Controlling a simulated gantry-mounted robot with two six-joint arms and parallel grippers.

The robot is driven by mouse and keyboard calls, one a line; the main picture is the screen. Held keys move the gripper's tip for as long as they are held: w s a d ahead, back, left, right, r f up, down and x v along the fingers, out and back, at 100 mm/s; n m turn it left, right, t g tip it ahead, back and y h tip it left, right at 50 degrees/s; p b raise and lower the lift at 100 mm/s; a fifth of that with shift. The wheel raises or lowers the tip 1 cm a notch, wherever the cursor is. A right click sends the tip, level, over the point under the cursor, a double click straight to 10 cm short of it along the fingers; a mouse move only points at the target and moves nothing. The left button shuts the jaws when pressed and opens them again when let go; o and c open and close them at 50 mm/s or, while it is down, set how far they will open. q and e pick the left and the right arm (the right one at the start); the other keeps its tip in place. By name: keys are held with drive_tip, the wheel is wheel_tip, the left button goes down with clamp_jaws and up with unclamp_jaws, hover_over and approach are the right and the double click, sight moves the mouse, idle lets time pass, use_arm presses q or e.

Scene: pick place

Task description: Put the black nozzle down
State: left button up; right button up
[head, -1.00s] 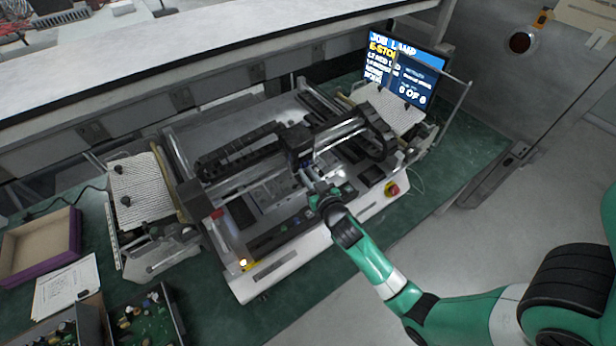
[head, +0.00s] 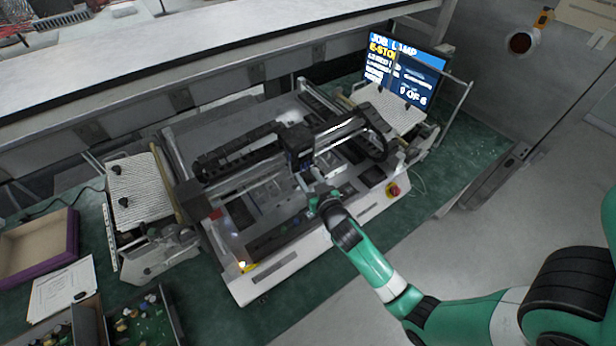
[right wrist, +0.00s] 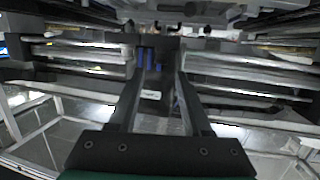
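My right gripper (head: 304,178) reaches in over the front of the pick-and-place machine (head: 272,275), below its dark carriage (head: 297,140). In the right wrist view my two dark fingers (right wrist: 162,78) stand apart, with a clear gap between them. A dark block with blue parts (right wrist: 150,58) shows beyond the fingertips and looks like part of the machine. I cannot make out the black nozzle in either view; it may be too small or hidden. My left gripper is not in view.
The machine's gantry beam (head: 240,172) crosses close above my right gripper. A red stop button (head: 393,190) is on its right front corner. A lit screen (head: 405,68) stands behind. A purple-edged box (head: 38,248), paper and parts bins lie left. The green bench is clear in front.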

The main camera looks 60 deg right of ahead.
drive_tip(key=shift+r+p, duration=0.85)
drive_tip(key=v, duration=1.2)
drive_tip(key=shift+f+b, duration=0.15)
drive_tip(key=shift+b, duration=0.3)
drive_tip(key=shift+w, duration=0.1)
